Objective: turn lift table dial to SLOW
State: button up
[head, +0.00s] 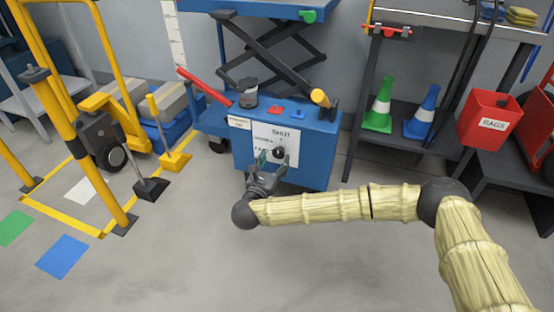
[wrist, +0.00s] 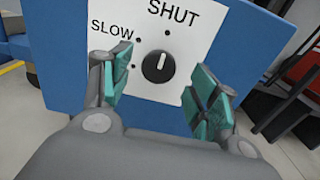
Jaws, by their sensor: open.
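The lift table dial (wrist: 158,67) is a round black knob on a white label plate (wrist: 128,19) on the blue lift table housing. Its white mark points up, toward the side with the word SHUT. The word SLOW is printed to the upper left of the dial. The dial also shows in the head view (head: 279,152), just beside my fingers. My gripper (wrist: 160,88) is open, with teal-padded fingers to the left and right of the dial. It looks empty, and I cannot tell how far the fingertips are from the plate. Any printing lower on the plate is hidden in the wrist view.
The blue lift table (head: 312,165) carries a red lever, red and blue buttons and a yellow-ended handle on top. A yellow frame (head: 65,115) stands at left. Green and blue cones (head: 381,105) and a red RAGS bin (head: 490,120) are at right. Floor in front is clear.

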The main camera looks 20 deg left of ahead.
aim_at(278, 153)
jog(key=shift+w+b, duration=0.55)
jog(key=shift+w, duration=1.25)
jog(key=c, duration=1)
